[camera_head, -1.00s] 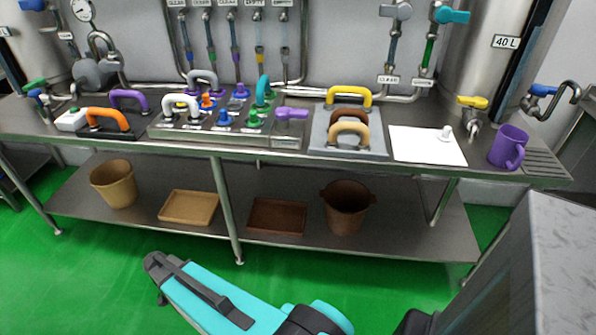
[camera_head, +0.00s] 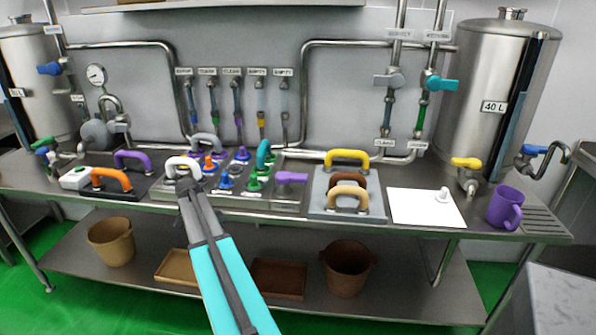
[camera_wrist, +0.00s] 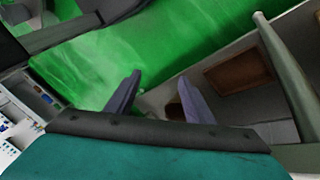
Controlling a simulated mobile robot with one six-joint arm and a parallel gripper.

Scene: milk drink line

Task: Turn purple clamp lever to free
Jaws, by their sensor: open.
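The purple clamp lever (camera_head: 291,178) sticks out sideways at the right end of the metal manifold block (camera_head: 277,202) on the counter in the head view. It is out of sight in the wrist view. My gripper (camera_wrist: 158,98) shows in the wrist view with its two fingers apart and nothing between them. In the head view my arm reaches up from the bottom edge, and its dark far end overlaps the front of the block near the white handle (camera_head: 183,166), left of the lever. I cannot make out the fingers there.
Colored knobs (camera_head: 225,181) and a teal handle (camera_head: 263,153) crowd the block left of the lever. A plate with yellow, brown and tan handles (camera_head: 347,198) stands to its right. A purple mug (camera_head: 505,207) is at far right. Bins and trays fill the lower shelf (camera_head: 400,290).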

